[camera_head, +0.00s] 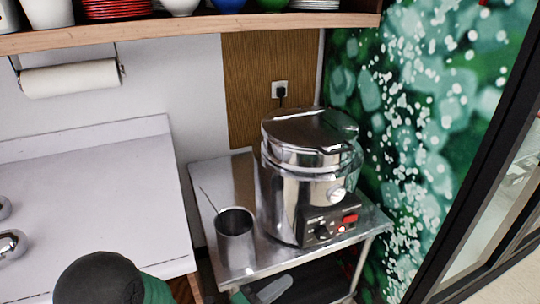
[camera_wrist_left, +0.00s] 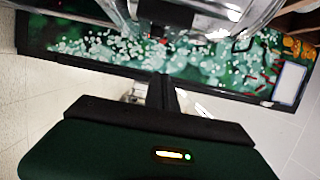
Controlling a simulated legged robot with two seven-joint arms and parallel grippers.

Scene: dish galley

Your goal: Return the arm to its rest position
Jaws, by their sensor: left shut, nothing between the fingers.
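My left gripper (camera_wrist_left: 166,95) shows in the wrist view as dark fingers closed together beyond the green and black wrist housing. Nothing is between the fingers. In the head view a dark rounded part of my arm with green on it shows at the bottom left. The gripper itself is hard to make out there. My right gripper is in neither view.
A steel soup warmer (camera_head: 308,170) and an open steel canister (camera_head: 236,245) with a thin handle stand on a metal table (camera_head: 205,180). A white counter (camera_head: 90,190) is at left. A shelf (camera_head: 190,30) with dishes runs above. A paper roll (camera_head: 70,78) hangs below it.

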